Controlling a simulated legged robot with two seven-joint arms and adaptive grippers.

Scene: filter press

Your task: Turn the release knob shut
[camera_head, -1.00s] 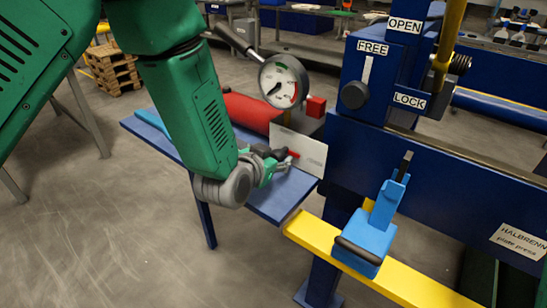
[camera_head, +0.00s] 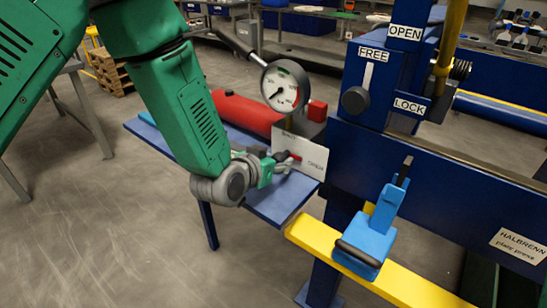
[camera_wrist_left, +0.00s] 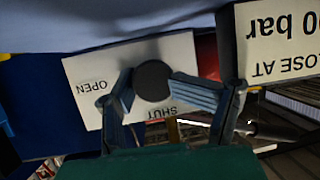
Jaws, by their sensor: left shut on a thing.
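The release knob (camera_wrist_left: 153,80) is a dark round knob in front of a white plate (camera_wrist_left: 88,70) lettered OPEN and SHUT. My left gripper (camera_wrist_left: 165,92) has its two fingers on either side of the knob, closed on it. In the head view, my left gripper (camera_head: 280,167) is low beside the white plate (camera_head: 306,157), above the blue shelf. My right gripper is not in view.
A red cylinder (camera_head: 243,112) and a pressure gauge (camera_head: 284,87) stand behind the gripper. The blue press frame with a FREE/LOCK slider (camera_head: 356,99) is to the right. A yellow beam (camera_head: 410,284) carries a blue handled block (camera_head: 365,238). The floor at left is open.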

